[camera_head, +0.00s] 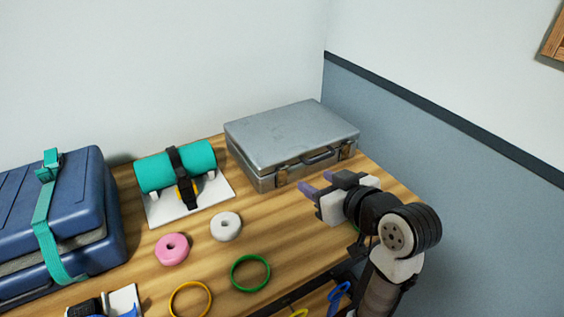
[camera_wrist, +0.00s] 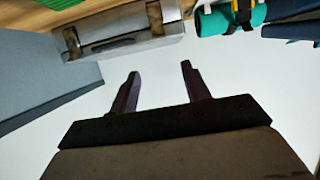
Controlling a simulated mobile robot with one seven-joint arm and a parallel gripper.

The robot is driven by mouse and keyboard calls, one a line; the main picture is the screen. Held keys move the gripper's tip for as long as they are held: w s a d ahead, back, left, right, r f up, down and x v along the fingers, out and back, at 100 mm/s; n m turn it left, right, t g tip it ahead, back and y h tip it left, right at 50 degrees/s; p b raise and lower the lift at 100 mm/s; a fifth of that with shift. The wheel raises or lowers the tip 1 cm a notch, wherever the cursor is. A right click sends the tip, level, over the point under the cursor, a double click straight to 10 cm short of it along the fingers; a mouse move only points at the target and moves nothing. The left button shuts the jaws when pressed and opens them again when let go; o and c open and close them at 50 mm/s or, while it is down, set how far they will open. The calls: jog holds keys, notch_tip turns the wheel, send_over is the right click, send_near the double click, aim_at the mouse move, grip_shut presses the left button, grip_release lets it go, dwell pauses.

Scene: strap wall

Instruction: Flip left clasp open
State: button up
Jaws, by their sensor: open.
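A silver metal case (camera_head: 290,132) lies closed on the table, with two brass clasps on its front side. The left clasp (camera_head: 282,177) sits near the front left corner and appears closed. The right clasp (camera_head: 346,150) is beyond the dark handle (camera_head: 320,157). My gripper (camera_head: 317,183) is open and empty, in front of the case and just right of the left clasp, apart from it. In the wrist view, which is turned around, the case (camera_wrist: 122,22) is at the top, beyond my open fingers (camera_wrist: 160,70); the left clasp (camera_wrist: 171,11) shows at its right end.
A teal roll (camera_head: 160,172) with a black strap rests on a white board left of the case. A blue strapped case (camera_head: 75,210) stands farther left. Pink (camera_head: 172,249) and white (camera_head: 226,226) tape rolls and a green ring (camera_head: 250,273) lie in front. A wall (camera_head: 420,150) rises at right.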

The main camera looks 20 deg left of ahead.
aim_at(285, 168)
jog(key=x, duration=0.4)
jog(key=p+x, duration=0.1)
jog(key=x, duration=0.4)
jog(key=p+x, duration=0.1)
jog(key=x, duration=0.3)
jog(key=shift+w+f, duration=0.1)
jog(key=shift+f, duration=0.35)
grip_shut()
